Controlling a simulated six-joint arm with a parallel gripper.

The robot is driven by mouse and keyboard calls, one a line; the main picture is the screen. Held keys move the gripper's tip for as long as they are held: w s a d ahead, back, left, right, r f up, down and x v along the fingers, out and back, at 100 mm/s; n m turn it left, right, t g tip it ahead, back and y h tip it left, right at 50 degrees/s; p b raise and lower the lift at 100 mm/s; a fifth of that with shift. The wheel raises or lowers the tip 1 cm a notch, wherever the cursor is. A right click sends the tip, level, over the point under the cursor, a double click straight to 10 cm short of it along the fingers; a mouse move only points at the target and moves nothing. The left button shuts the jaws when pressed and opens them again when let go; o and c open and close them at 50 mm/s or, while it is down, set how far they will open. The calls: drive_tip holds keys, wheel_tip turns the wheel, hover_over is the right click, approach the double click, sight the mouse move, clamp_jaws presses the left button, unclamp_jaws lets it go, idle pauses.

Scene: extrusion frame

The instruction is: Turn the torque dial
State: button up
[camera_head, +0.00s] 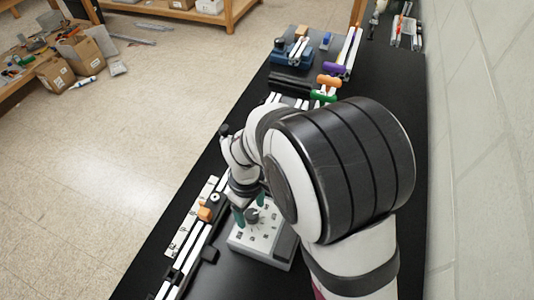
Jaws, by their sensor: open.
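The torque dial (252,215) is a dark round knob on the sloped top of a light grey box (281,247) with a ring of small marks. The box stands on the black bench, left of my large arm links. My gripper (250,207) has two green fingers and is open at the dial. One finger is at the left of the knob and the other is just above it in the picture. I cannot tell whether either finger touches the knob. The upper part of the box is partly hidden by my gripper and wrist.
A rail with an orange block (205,213) lies close left of the box. More rails with green, orange and purple parts lie farther along the bench (240,281). A white wall (480,150) bounds the right side. Floor lies beyond the bench's left edge.

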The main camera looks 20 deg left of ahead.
drive_tip(key=shift+f, duration=0.3)
clamp_jaws()
drive_tip(key=shift+m, duration=3.4)
